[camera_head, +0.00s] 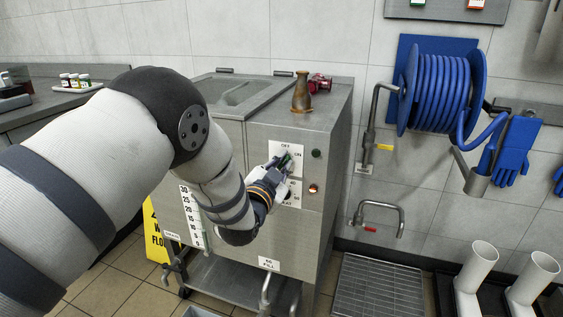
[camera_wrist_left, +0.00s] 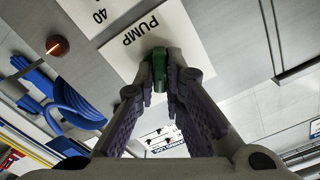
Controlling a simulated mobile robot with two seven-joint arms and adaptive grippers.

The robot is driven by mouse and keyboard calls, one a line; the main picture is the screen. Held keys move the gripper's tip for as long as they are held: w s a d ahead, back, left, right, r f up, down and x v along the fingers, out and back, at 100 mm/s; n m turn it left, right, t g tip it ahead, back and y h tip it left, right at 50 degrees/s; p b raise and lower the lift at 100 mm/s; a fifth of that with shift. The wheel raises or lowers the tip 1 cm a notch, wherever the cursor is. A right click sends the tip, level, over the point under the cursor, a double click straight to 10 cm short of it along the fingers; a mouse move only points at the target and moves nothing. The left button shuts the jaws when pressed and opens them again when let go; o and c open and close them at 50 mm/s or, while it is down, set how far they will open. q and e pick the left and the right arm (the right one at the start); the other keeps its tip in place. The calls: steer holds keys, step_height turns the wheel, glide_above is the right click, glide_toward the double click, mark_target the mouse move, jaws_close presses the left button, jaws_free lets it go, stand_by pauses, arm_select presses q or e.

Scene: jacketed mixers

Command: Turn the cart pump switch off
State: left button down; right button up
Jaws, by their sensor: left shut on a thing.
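The steel mixer cart (camera_head: 288,224) has a white switch plate (camera_head: 279,147) on its front, marked OFF at the top and ON toward the right. In the left wrist view the plate (camera_wrist_left: 178,20) reads PUMP. My left gripper (camera_head: 283,163) is at this plate. In the left wrist view its fingertips (camera_wrist_left: 160,88) are closed on the green pump switch handle (camera_wrist_left: 159,65), one on each side. The fingers hide much of the switch in the head view, and I cannot tell which mark it points to. My right gripper is not in view.
Beside the plate are a dark green lamp (camera_head: 316,153) and a glowing orange lamp (camera_head: 313,188). A brass cone (camera_head: 302,95) and a red fitting (camera_head: 320,84) stand on top of the cart. A blue hose reel (camera_head: 438,92) and a wall pipe (camera_head: 382,206) are to the right.

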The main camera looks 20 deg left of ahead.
arm_select(q)
steer(key=n, duration=0.2)
steer(key=shift+a+r+n+p, duration=0.1)
steer(key=shift+r+n+p, duration=0.1)
steer(key=shift+n+p, duration=0.15)
steer(key=shift+f+n, duration=0.1)
steer(key=shift+n, duration=1.65)
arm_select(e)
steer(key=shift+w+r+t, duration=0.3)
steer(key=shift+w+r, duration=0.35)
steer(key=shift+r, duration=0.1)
arm_select(q)
steer(key=c, duration=1.7)
jaws_free()
steer(key=s, duration=1.2)
steer(key=shift+a, duration=0.2)
